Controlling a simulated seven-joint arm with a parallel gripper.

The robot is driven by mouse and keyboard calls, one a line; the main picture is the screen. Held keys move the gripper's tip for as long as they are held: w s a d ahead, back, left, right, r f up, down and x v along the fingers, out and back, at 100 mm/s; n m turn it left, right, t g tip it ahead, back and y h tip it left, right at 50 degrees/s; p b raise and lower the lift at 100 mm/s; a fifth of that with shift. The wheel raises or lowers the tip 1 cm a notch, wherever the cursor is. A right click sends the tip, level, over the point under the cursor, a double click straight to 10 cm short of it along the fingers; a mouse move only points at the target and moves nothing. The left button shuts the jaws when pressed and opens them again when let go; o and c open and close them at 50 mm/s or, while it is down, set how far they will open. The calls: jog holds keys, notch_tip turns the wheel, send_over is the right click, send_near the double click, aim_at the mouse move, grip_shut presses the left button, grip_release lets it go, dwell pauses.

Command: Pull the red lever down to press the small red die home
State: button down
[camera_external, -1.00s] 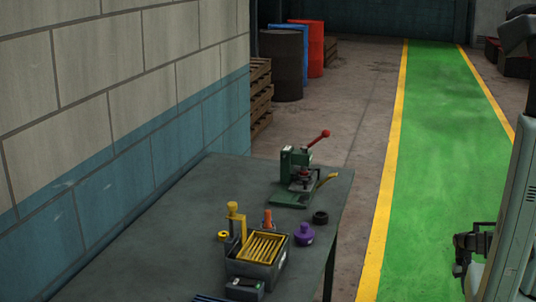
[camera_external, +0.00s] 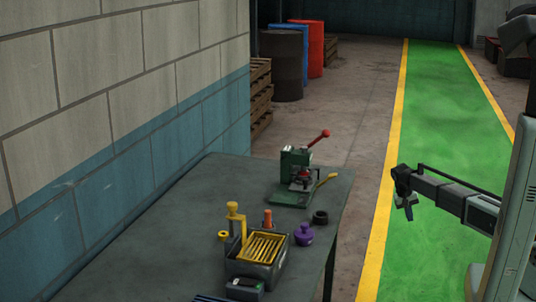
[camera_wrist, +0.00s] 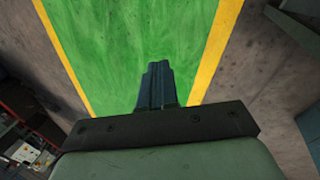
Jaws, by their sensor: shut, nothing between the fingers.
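The green press (camera_external: 296,166) stands upright at the far right part of the table. Its red lever (camera_external: 319,138) slants up to the right and ends in a red ball. A small red part, probably the die (camera_external: 303,175), sits low in the press; its exact seating is too small to tell. My gripper (camera_external: 406,206) is out over the green floor lane, right of the table and well apart from the press. In the wrist view my gripper (camera_wrist: 158,84) is shut and empty, with the floor beneath it. The press does not clearly show in the wrist view.
The grey table (camera_external: 150,240) also holds a dark bin with a yellow rack (camera_external: 262,246), a purple knob (camera_external: 304,235), a black ring (camera_external: 320,217), an orange peg (camera_external: 268,218) and a yellow-topped post (camera_external: 235,215). The space between my gripper and the table's right edge is clear.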

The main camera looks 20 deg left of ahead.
jog(key=a+r+t, duration=0.2)
jog(key=a+r, duration=1.5)
jog(key=s+a+r, duration=0.3)
jog(key=a+r, duration=0.3)
jog(key=r, duration=0.2)
jog(key=s+a+r+t+y, duration=0.1)
jog(key=s+a+r, duration=0.1)
jog(key=a+r, duration=0.4)
jog(key=s+a+r+t+y, duration=0.1)
jog(key=s+a+r, duration=0.2)
jog(key=r, duration=0.9)
jog(key=shift+s+a+r, duration=0.1)
jog(key=shift+s+a, duration=0.1)
jog(key=shift+a, duration=0.55)
jog(key=shift+s+a+r, duration=0.1)
jog(key=shift+s+a, duration=0.05)
jog(key=shift+a, duration=0.55)
jog(key=s+a+r+t, duration=0.1)
jog(key=s+a+r, duration=0.5)
jog(key=s, duration=0.4)
jog(key=shift+s+a+n+h, duration=0.3)
jog(key=shift+s+a, duration=0.1)
jog(key=shift+a, duration=0.25)
send_over(317, 140)
jog(key=s, duration=0.2)
notch_tip(317, 140, down, 10)
jog(key=shift+d+f, duration=0.25)
jog(key=shift+d, duration=0.2)
jog(key=shift+w, duration=0.1)
